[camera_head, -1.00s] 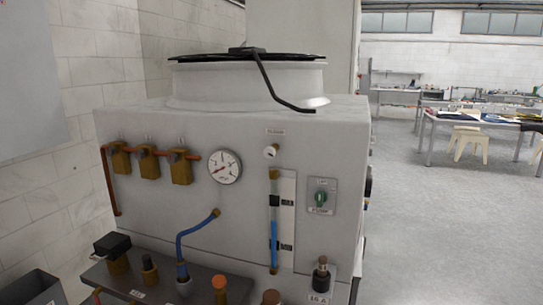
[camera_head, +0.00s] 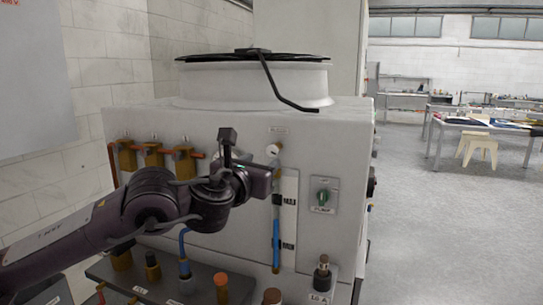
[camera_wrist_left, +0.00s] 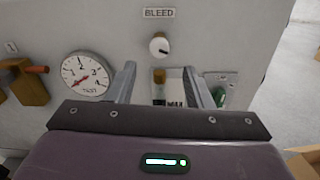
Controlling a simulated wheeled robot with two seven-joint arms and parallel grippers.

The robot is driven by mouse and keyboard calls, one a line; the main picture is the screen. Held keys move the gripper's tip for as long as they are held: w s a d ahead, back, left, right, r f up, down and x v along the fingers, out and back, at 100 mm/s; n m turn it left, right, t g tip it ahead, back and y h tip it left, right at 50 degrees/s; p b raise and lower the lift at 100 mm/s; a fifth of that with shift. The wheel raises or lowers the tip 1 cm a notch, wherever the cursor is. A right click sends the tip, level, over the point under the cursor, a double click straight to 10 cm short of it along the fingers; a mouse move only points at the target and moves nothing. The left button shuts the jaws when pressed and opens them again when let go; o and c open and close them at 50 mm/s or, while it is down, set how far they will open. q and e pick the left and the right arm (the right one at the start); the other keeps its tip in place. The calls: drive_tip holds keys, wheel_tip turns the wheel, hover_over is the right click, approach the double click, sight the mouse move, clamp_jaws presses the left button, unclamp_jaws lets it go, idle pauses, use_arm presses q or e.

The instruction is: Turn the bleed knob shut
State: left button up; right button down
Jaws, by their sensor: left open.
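The bleed knob (camera_head: 272,151) is a small pale round knob on a short brass stem, high on the machine's grey front panel. In the left wrist view the knob (camera_wrist_left: 159,46) shows a dark mark on its face, under the BLEED label (camera_wrist_left: 158,13). My left gripper (camera_wrist_left: 168,80) is open and empty, its two fingers pointing at the panel just below the knob and apart from it. In the head view my left arm comes in from the left and its hand (camera_head: 258,180) is in front of the panel, below and left of the knob. My right gripper is not in view.
A pressure gauge (camera_wrist_left: 81,76) is left of the knob. A sight tube with blue liquid (camera_head: 276,230) runs below it, and a green pump switch (camera_head: 322,197) sits to the right. Brass valves (camera_head: 184,163) line the panel's left. A shelf with fittings (camera_head: 205,288) juts out below.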

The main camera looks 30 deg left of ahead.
sight(271, 152)
use_arm(q)
drive_tip(key=p+x, duration=0.1)
drive_tip(key=x, duration=0.1)
drive_tip(key=p+x, duration=0.1)
drive_tip(key=x, duration=0.1)
drive_tip(key=p+x, duration=0.1)
drive_tip(key=x, duration=0.2)
drive_tip(key=shift+a+r, duration=0.1)
drive_tip(key=shift+r, duration=0.2)
drive_tip(key=shift+w+a+f, duration=0.1)
drive_tip(key=shift+w, duration=0.4)
drive_tip(key=shift+c, duration=0.7)
drive_tip(key=c, duration=0.8)
drive_tip(key=shift+c, duration=0.2)
